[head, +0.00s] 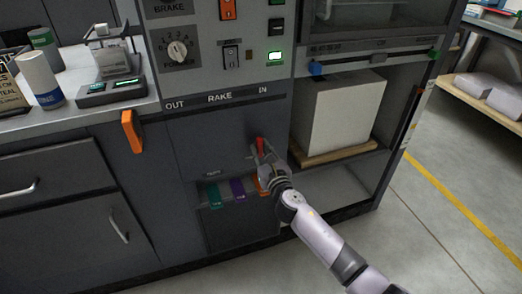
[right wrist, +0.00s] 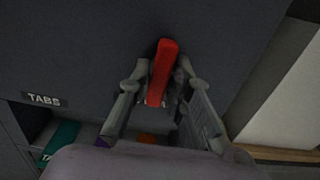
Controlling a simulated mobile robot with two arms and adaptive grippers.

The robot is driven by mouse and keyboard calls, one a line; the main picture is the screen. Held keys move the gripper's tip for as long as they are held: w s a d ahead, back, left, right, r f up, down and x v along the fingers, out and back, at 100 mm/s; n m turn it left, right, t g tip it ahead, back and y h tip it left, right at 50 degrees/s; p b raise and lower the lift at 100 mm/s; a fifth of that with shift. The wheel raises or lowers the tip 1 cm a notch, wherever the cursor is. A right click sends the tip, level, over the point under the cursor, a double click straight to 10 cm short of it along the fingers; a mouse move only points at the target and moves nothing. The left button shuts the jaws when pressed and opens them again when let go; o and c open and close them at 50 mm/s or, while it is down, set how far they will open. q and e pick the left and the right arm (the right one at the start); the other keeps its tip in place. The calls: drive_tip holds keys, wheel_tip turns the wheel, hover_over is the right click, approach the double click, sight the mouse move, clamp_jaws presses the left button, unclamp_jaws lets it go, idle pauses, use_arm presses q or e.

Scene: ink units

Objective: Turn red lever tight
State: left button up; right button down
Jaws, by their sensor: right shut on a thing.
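The red lever (head: 260,146) is on the grey machine front, below the word IN. In the right wrist view the red lever (right wrist: 163,68) stands near upright, its top leaning slightly right, between my right gripper's two fingers. My right gripper (head: 262,158) is at the lever and shut on it; it also shows in the right wrist view (right wrist: 160,90). The lever's lower end is partly hidden by the gripper. My left gripper is not in view.
An orange handle (head: 131,131) juts out at the left. Below the lever are a green tab (head: 214,195) and a purple tab (head: 237,189). A white block (head: 340,112) sits on a wooden board in the bay at right. Open floor lies further right.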

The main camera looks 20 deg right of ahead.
drive_tip(key=shift+m, duration=0.4)
drive_tip(key=m, duration=0.5)
drive_tip(key=shift+m, duration=0.3)
drive_tip(key=m, duration=0.3)
drive_tip(key=shift+m, duration=0.3)
drive_tip(key=m, duration=0.2)
drive_tip(key=shift+m, duration=0.4)
drive_tip(key=shift+f+m, duration=0.1)
drive_tip(key=shift+m, duration=0.7)
drive_tip(key=m, duration=0.2)
drive_tip(key=shift+m, duration=0.3)
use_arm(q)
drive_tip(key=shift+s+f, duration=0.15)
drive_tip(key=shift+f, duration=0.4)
use_arm(e)
drive_tip(key=shift+m, duration=0.6)
